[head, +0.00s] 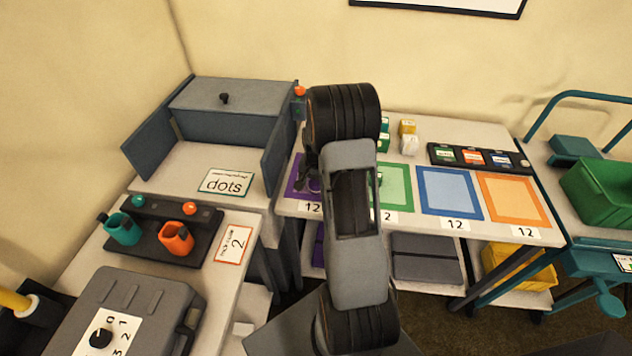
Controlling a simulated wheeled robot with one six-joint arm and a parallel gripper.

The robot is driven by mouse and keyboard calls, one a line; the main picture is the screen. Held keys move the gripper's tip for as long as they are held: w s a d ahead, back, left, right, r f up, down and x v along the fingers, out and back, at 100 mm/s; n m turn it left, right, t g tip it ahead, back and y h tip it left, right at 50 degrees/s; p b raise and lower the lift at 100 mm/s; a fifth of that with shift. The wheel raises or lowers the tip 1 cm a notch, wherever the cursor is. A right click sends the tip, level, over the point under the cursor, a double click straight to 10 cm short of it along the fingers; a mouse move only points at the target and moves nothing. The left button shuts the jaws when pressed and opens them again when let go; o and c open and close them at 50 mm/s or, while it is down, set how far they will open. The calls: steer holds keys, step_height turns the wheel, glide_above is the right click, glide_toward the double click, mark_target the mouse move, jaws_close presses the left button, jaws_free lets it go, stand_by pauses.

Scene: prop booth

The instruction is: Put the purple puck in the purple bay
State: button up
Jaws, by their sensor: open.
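The purple bay (293,188) is the leftmost of the coloured squares on the white table. My arm hides its right part. A small round purple thing (315,185), which looks like the purple puck, shows inside the bay at the edge of my arm. My gripper (306,183) is a small dark shape at the left side of my arm, over the bay and right by the puck. Its jaws are open. Whether the puck rests flat on the bay or touches a finger is too small to tell.
A grey cabinet (232,108) with an open side panel stands left of the purple bay.

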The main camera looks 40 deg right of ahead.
step_height(320, 180, up, 11)
steer(key=s+a+r+n+t, duration=0.2)
steer(key=s+a+r+n, duration=0.35)
steer(key=a+r, duration=0.5)
steer(key=s+a+f+n+t, duration=0.1)
steer(key=s+a+n, duration=0.4)
steer(key=s+a, duration=0.4)
steer(key=shift+s+a+t, duration=0.35)
steer(key=shift+s+t, duration=0.05)
steer(key=shift+s, duration=0.2)
